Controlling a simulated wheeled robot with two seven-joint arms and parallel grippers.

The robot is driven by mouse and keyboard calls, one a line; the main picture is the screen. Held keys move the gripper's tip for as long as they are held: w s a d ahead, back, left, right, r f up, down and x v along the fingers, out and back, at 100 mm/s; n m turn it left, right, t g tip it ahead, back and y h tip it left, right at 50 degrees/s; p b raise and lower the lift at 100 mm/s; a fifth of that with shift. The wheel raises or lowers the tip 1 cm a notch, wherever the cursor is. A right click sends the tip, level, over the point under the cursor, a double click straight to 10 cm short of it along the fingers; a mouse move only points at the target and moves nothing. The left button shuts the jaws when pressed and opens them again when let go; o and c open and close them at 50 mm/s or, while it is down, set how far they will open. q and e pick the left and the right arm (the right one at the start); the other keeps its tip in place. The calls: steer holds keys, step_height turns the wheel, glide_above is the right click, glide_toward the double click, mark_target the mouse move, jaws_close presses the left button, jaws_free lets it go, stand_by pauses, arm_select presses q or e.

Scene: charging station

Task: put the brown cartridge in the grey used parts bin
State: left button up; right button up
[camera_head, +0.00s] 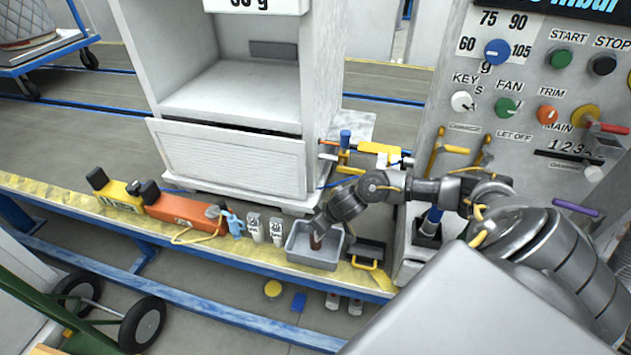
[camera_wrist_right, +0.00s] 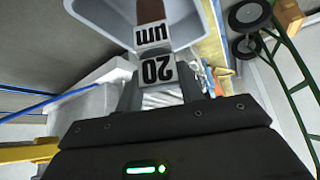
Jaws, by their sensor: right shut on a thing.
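The brown cartridge (camera_head: 316,241) hangs from my right gripper (camera_head: 320,226), over or inside the grey bin (camera_head: 306,259) on the yellow-edged bench. In the right wrist view my right gripper (camera_wrist_right: 158,92) is shut on the cartridge (camera_wrist_right: 151,10), whose white labels read "20" and "um". Its brown end points into the open grey bin (camera_wrist_right: 203,22), which shows around it. I cannot tell whether the cartridge touches the bin floor. My left gripper is not in view.
Left of the bin stand small white labelled containers (camera_head: 255,228), a blue item (camera_head: 233,222) and an orange box (camera_head: 182,212). A dark tray with a yellow handle (camera_head: 366,262) stands close on the right. A white cabinet (camera_head: 235,165) rises behind.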

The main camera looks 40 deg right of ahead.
steer(key=shift+w+f, duration=0.15)
steer(key=shift+f, duration=0.05)
step_height(320, 180, down, 2)
steer(key=shift+w+f, duration=0.15)
steer(key=shift+f, duration=0.05)
steer(key=shift+d+f+b, duration=0.1)
steer(key=shift+f+b, duration=0.2)
steer(key=shift+f, duration=0.2)
steer(key=shift+f, duration=0.15)
steer(key=o, duration=1.3)
steer(key=shift+c, duration=0.2)
